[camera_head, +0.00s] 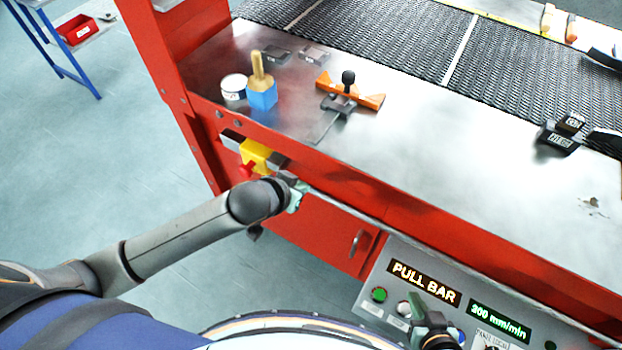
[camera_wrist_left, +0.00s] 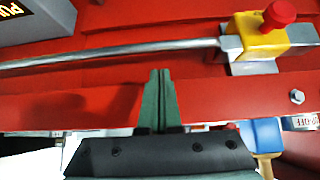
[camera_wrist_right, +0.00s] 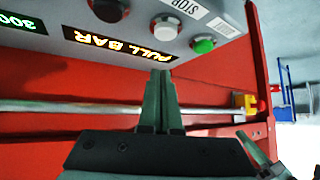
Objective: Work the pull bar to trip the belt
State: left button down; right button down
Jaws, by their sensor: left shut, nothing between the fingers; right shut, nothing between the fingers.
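The pull bar (camera_head: 400,232) is a thin silver rod along the red front of the belt machine. It also shows in the left wrist view (camera_wrist_left: 120,53) and the right wrist view (camera_wrist_right: 60,108). Its end meets a yellow switch box (camera_head: 256,156) with a red button (camera_wrist_left: 280,12). My left gripper (camera_head: 297,197) is shut and empty beside the bar, near that box; in the left wrist view its tips (camera_wrist_left: 160,72) appear just short of the bar. My right gripper (camera_head: 414,298) is shut and empty in front of the control panel. Contact with the bar cannot be told.
The control panel (camera_head: 372,308) has a lit "PULL BAR" display (camera_head: 424,283), a "300 mm/min" display (camera_head: 499,320) and several buttons. On the steel deck stand a brush in a blue block (camera_head: 262,95), a white tin (camera_head: 233,88) and an orange tool (camera_head: 368,101). Dark mesh belt (camera_head: 390,35) lies behind.

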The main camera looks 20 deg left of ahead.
aim_at(312, 188)
pick_arm(q)
jog(key=x, duration=0.7)
pick_arm(e)
jog(key=shift+f, duration=0.3)
pick_arm(q)
jog(key=shift+w+d+f+b, duration=0.1)
jog(key=shift+w+f+b, duration=0.15)
jog(key=shift+f+b, duration=0.05)
